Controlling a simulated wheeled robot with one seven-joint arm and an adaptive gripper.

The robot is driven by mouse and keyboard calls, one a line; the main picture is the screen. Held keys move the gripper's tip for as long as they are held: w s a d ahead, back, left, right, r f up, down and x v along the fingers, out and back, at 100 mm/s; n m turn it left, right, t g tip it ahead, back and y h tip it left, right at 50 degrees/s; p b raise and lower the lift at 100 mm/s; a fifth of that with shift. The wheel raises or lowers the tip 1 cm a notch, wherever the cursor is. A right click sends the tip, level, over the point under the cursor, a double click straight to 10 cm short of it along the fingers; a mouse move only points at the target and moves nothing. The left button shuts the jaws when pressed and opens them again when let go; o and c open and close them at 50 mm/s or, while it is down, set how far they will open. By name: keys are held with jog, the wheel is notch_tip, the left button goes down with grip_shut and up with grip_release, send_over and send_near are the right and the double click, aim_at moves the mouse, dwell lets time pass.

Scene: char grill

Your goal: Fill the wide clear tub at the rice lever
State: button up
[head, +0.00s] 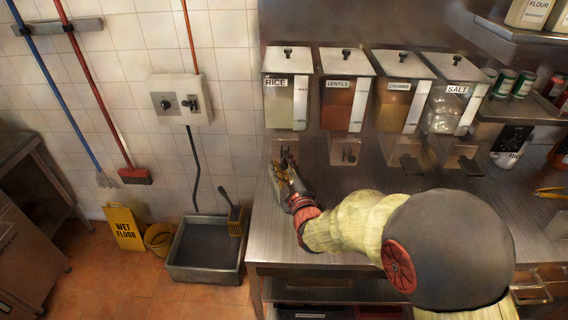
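The rice dispenser (286,100), a clear-fronted bin labelled RICE with pale contents, is the leftmost of the row above the steel counter. My gripper (287,163) is just below it, at its clear chute, with my arm reaching in from the lower right. The rice lever is mostly hidden by the gripper. The fingers are small and dark here, and I cannot tell whether they are open, shut or touching the lever. I cannot make out a wide clear tub under the rice chute. Clear open containers (530,288) show at the lower right, partly behind my arm.
A steel counter (330,210) runs beneath. A grey mop sink (205,268), wet floor sign (124,230) and yellow bucket (159,239) are on the floor left.

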grip_shut()
dwell(0.5)
jog(key=r+g+p, duration=0.1)
jog(key=g+p, duration=0.1)
jog(key=p, duration=0.1)
jog(key=shift+w+r+m, duration=0.15)
jog(key=shift+r+m, duration=0.15)
jog(key=shift+r, duration=0.1)
jog(key=shift+w+r+g+h+p, duration=0.25)
jog(key=shift+g+p, duration=0.25)
jog(key=shift+p, duration=0.55)
jog(key=shift+m+g+p, duration=0.3)
jog(key=shift+g+p, duration=0.1)
jog(key=shift+f, duration=0.1)
jog(key=shift+o, duration=2)
grip_release()
